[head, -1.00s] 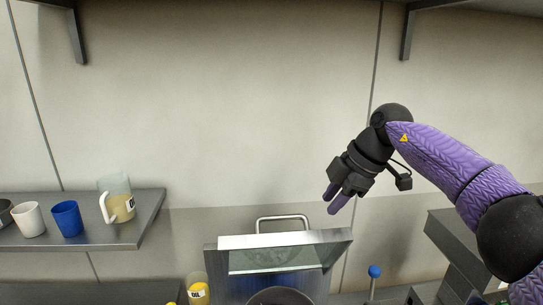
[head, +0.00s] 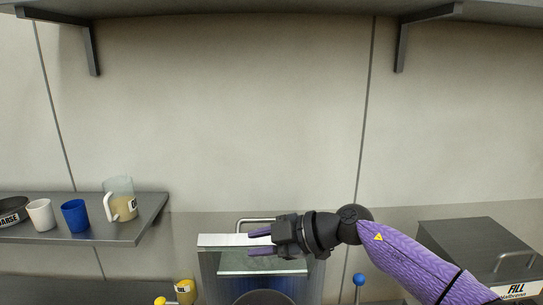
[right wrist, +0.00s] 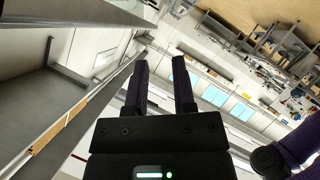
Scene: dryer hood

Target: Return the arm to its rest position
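My right gripper (head: 262,241) reaches in from the right in the head view, its two purple fingers pointing left. It appears in front of the upper part of the metal dryer hood (head: 222,240) and its handle (head: 250,221); whether it touches them I cannot tell. In the right wrist view the fingers of the right gripper (right wrist: 160,75) are apart with nothing between them. My left gripper is not in view.
A wall shelf (head: 130,232) at the left holds a jug (head: 121,203), a blue cup (head: 75,216), a white cup (head: 40,214) and a dark dish (head: 12,212). A grey box (head: 480,243) stands at the right. A blue knob (head: 360,280) and yellow bottle (head: 185,291) stand low.

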